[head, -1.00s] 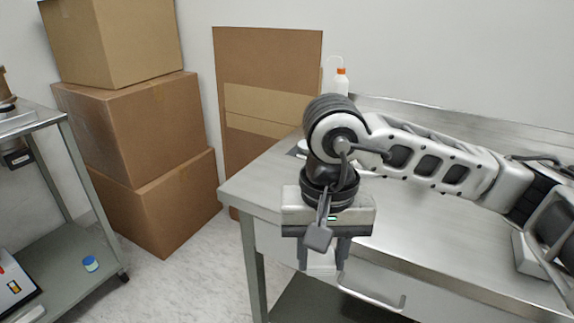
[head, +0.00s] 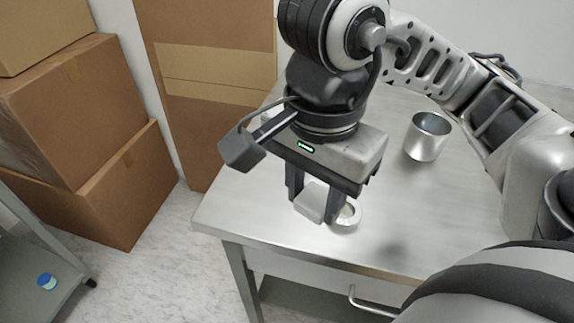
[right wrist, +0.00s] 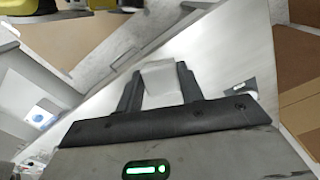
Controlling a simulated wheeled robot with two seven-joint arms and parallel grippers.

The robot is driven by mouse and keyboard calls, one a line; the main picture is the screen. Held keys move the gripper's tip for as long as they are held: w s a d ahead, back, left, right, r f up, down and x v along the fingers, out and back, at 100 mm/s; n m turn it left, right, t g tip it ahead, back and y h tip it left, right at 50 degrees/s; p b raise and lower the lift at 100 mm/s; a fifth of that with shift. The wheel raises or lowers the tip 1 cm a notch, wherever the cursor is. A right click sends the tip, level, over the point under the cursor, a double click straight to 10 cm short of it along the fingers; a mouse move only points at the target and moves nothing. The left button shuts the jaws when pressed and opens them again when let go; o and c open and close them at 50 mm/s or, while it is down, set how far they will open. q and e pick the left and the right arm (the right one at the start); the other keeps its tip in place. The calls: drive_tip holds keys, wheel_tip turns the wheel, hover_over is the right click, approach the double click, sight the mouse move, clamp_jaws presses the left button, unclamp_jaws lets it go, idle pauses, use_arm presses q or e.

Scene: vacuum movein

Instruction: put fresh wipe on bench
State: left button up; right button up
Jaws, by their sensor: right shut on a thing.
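My right gripper (head: 312,210) points down over the front left corner of the steel bench (head: 235,205). It is shut on a folded white wipe (head: 310,200). The wipe also shows between the two dark fingers in the right wrist view (right wrist: 160,82). The wipe appears held above the bench top; I cannot tell the exact gap. My left gripper is in neither view.
A metal cup (head: 427,140) stands farther right. Cardboard boxes (head: 75,110) stand at left. A blue-lidded jar (head: 47,281) sits on a lower shelf.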

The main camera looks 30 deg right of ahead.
drive_tip(key=w+d+f, duration=0.1)
drive_tip(key=w+f, duration=0.1)
drive_tip(key=w, duration=0.1)
drive_tip(key=w+d+f, duration=0.1)
drive_tip(key=w+f, duration=0.2)
drive_tip(key=w, duration=0.1)
drive_tip(key=w+d+f, duration=0.1)
drive_tip(key=w+f, duration=0.2)
drive_tip(key=shift+w+d, duration=0.2)
drive_tip(key=shift+d, duration=0.15)
drive_tip(key=shift+w+f, duration=0.2)
drive_tip(key=shift+f, duration=0.05)
drive_tip(key=f, duration=0.3)
drive_tip(key=shift+w+d+f+p, duration=0.1)
drive_tip(key=shift+w+d+p, duration=0.1)
drive_tip(key=shift+w+p, duration=0.1)
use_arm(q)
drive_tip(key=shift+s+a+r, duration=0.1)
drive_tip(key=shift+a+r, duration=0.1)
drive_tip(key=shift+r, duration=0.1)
use_arm(e)
drive_tip(key=shift+f, duration=0.3)
drive_tip(key=shift+f, duration=0.2)
drive_tip(key=o, duration=0.9)
drive_tip(key=shift+o, duration=0.2)
